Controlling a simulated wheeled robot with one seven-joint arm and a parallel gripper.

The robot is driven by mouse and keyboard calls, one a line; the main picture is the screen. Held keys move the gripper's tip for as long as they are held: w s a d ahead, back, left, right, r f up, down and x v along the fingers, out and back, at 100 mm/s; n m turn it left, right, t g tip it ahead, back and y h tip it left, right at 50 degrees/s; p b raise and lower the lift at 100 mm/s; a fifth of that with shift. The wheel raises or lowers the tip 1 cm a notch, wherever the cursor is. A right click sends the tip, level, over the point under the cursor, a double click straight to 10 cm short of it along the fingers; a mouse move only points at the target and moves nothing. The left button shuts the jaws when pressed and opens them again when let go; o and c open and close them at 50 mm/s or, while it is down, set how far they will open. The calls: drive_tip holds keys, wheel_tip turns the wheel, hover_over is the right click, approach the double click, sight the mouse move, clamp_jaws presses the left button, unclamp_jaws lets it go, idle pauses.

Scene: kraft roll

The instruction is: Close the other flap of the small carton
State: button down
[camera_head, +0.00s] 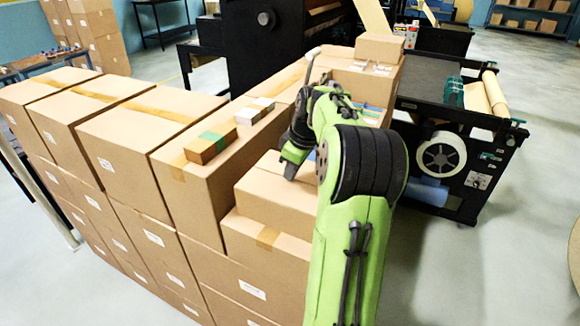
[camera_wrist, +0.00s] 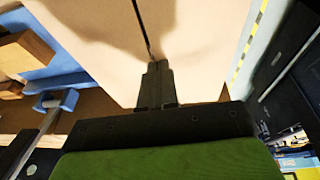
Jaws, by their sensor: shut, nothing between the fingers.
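A small brown carton (camera_head: 272,203) sits on a larger carton, right of the row of big cartons in the head view. My gripper (camera_head: 290,172) points down at its top, and my green arm hides the carton's right side. In the wrist view, a pale cardboard surface (camera_wrist: 190,40) fills the upper middle, with a thin dark slit running down it. My gripper (camera_wrist: 155,68) is shut and empty, its fingertips at the lower end of this slit. I cannot tell whether they touch the cardboard, or which flaps are raised.
Big taped cartons (camera_head: 150,125) stand stacked at the left. A small brown box with a green band (camera_head: 211,146) lies on the nearest one. Another box (camera_head: 380,47) stands behind my arm. A black machine (camera_head: 455,150) stands at the right. The front right floor is clear.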

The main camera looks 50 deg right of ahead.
drive_tip(key=shift+d+r+p, duration=0.25)
drive_tip(key=shift+r+p, duration=0.55)
drive_tip(key=shift+p, duration=0.05)
drive_tip(key=shift+a+r, duration=0.1)
drive_tip(key=shift+r, duration=0.25)
drive_tip(key=v, duration=1.4)
drive_tip(key=shift+s+r+p, duration=0.25)
drive_tip(key=shift+r+p, duration=0.1)
drive_tip(key=shift+p, duration=0.05)
